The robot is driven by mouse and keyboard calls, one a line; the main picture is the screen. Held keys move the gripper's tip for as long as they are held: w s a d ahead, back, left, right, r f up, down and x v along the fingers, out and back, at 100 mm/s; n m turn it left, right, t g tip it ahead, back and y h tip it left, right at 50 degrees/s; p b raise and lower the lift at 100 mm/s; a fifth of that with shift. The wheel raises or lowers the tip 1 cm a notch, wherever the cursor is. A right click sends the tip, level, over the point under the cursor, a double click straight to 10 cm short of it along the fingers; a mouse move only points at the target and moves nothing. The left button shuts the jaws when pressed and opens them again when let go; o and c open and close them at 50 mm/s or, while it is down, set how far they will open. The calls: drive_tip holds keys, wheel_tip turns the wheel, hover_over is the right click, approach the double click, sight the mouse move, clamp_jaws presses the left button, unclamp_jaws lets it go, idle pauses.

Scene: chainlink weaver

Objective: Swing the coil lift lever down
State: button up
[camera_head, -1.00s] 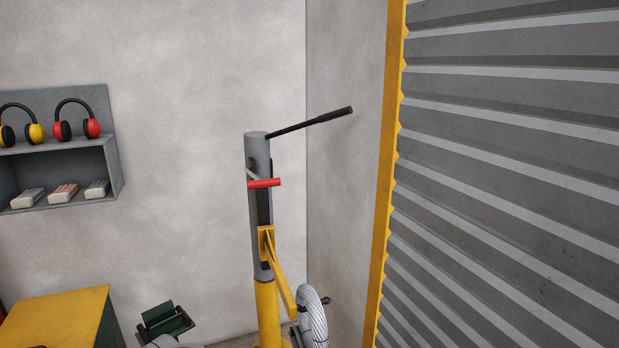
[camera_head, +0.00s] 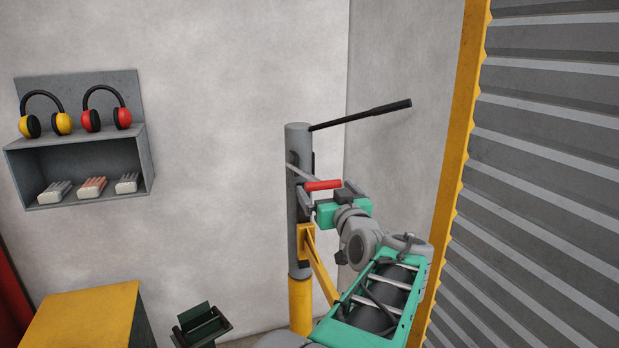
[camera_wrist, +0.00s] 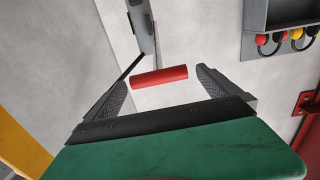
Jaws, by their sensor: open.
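A lever with a red grip (camera_head: 323,185) on a thin grey arm stands out from the grey upper post (camera_head: 297,240) of a stand with a yellow base. A longer black bar (camera_head: 362,115) slopes up to the right from the post's top. My gripper (camera_head: 312,206) is open and close to the red grip. In the wrist view the red grip (camera_wrist: 160,77) shows in the gap between the fingertips of my gripper (camera_wrist: 160,80), lying lengthwise from one finger toward the other. Whether it touches a finger I cannot tell. No fingers are closed on it.
A corrugated metal shutter (camera_head: 560,150) with a yellow edge stands close on the right. A wall shelf (camera_head: 145,160) with ear defenders is at the left. A yellow-topped cabinet (camera_head: 80,315) and a dark green bin (camera_head: 202,325) stand low at the left.

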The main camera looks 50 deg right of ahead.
sight(319, 180)
drive_tip(key=shift+w+d+r, duration=0.2)
drive_tip(key=shift+w+d, duration=0.05)
drive_tip(key=shift+d, duration=0.05)
drive_tip(key=p+x, duration=0.2)
drive_tip(key=x, duration=0.4)
drive_tip(key=shift+w+d+f, duration=0.1)
drive_tip(key=shift+w+d, duration=0.1)
drive_tip(key=shift+c, duration=0.2)
drive_tip(key=c, duration=1.9)
drive_tip(key=shift+f, duration=0.15)
drive_tip(key=shift+c, duration=0.3)
